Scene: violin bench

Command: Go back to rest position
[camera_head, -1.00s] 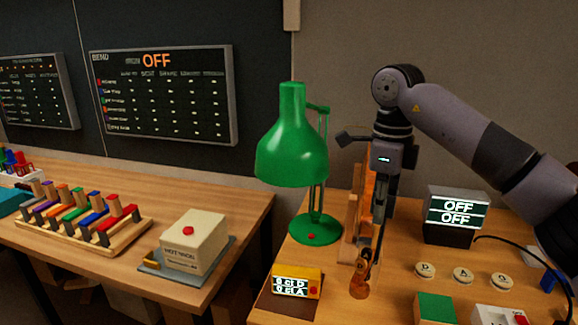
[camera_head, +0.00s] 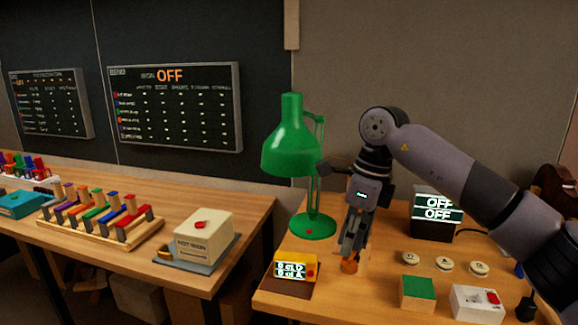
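My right gripper (camera_head: 350,250) points down over the right bench (camera_head: 375,290), just right of the green lamp (camera_head: 291,150). Its dark fingers are seen nearly edge-on, so I cannot tell whether they are open or shut. A small orange-brown wooden piece (camera_head: 348,266) shows at the fingertips; I cannot tell whether it touches them. More wood shows partly behind the gripper, mostly hidden. My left gripper is not in view.
Around the gripper are a yellow display box (camera_head: 295,268), a dark display reading OFF (camera_head: 437,212), round buttons (camera_head: 445,263), a green block (camera_head: 417,292) and a white switch box (camera_head: 477,303). The left bench holds a clamp rack (camera_head: 100,232) and a cream box (camera_head: 204,234).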

